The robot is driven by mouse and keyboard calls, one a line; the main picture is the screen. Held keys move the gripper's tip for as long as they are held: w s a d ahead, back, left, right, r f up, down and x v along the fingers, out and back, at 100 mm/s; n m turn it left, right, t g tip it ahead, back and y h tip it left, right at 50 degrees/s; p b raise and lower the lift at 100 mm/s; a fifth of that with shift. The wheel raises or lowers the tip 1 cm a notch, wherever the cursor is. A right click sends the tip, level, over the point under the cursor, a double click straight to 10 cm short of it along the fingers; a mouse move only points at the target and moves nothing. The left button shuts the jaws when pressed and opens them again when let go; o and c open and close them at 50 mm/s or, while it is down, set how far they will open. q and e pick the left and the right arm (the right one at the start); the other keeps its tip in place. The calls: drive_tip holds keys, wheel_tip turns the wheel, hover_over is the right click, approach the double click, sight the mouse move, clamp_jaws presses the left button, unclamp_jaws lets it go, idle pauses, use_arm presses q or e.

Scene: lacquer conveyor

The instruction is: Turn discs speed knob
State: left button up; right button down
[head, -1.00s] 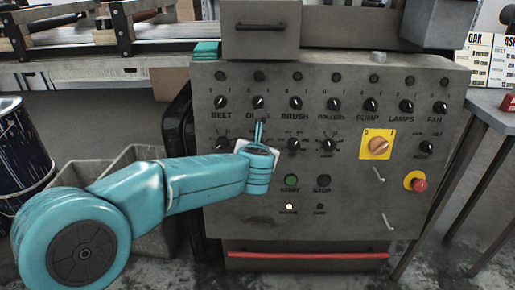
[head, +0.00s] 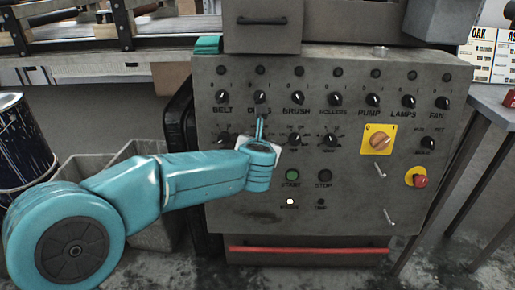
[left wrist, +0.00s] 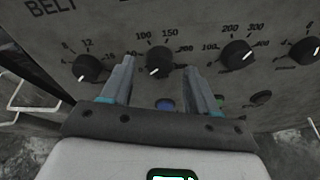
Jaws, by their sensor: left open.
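The discs speed knob (left wrist: 159,60) is a black round knob with a white pointer line in the left wrist view, under the marks 100 and 150. Its pointer slants to the lower left. In the head view it is hidden behind my left gripper (head: 260,128), below the discs switch (head: 260,97). My left gripper also shows in the left wrist view (left wrist: 159,66); its two fingers are apart, one on each side of the knob in the picture. I see no contact. Whether the fingertips reach the knob's depth I cannot tell. My right gripper is not in view.
The grey control panel (head: 240,220) carries several close-set knobs. The belt speed knob (left wrist: 93,68) and brush speed knob (left wrist: 236,53) flank the fingers. A yellow-plated switch (head: 379,140) and red button (head: 420,181) sit at right. Grey bins (head: 95,165) stand at left.

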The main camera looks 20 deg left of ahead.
use_arm(q)
drive_tip(key=p+v, duration=0.3)
drive_tip(key=v, duration=1.2)
drive_tip(key=shift+p, duration=0.4)
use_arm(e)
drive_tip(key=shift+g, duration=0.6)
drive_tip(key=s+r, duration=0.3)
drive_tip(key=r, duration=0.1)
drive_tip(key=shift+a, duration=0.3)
use_arm(q)
drive_tip(key=shift+s+a, duration=0.1)
